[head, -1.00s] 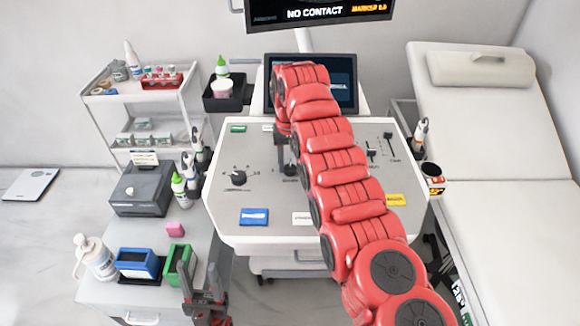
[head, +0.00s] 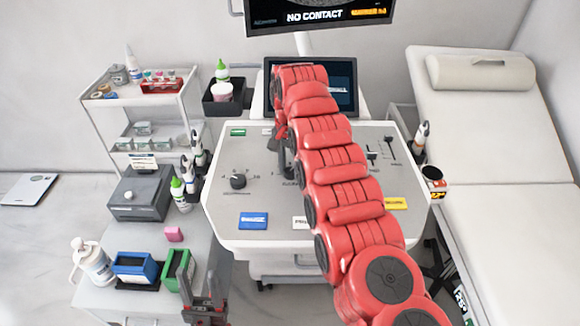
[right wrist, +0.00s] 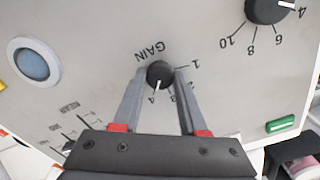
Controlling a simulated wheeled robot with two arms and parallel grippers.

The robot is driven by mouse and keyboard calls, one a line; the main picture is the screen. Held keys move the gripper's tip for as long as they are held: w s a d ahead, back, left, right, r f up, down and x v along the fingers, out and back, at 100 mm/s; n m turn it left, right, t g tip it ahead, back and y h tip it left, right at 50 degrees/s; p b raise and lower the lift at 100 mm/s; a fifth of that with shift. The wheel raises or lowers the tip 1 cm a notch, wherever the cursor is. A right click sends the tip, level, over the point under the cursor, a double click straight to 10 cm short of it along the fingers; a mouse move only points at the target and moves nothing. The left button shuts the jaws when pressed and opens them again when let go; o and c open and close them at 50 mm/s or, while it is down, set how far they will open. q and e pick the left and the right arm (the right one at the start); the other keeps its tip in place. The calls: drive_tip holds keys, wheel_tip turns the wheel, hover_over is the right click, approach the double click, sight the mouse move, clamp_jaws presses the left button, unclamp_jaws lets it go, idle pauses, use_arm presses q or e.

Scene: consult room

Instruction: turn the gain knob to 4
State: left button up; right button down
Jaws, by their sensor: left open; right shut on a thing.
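The dark round gain knob (right wrist: 160,74) is on the light console panel, under the word GAIN, which appears upside down in the right wrist view. Its white pointer line points down and slightly left, toward the 4. My right gripper (right wrist: 160,76) is shut on the knob, one finger on each side. My left gripper (head: 205,300) is open and empty at the bottom, beside the side cart, away from the console (head: 262,205).
A second, larger knob (right wrist: 268,8) with a scale up to 10 is nearby; it also shows in the head view (head: 238,181). Sliders (head: 390,147) are right of my arm. A screen (head: 340,85) stands behind the panel. An exam bed (head: 500,140) is at right.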

sight(291, 170)
idle(0.3)
drive_tip(key=shift+c, duration=2.2)
unclamp_jaws()
wheel_tip(291, 170, up, 3)
drive_tip(key=shift+w+d+r+p, duration=0.1)
drive_tip(key=shift+p, duration=0.6)
wheel_tip(291, 170, up, 14)
drive_tip(key=p, duration=1.4)
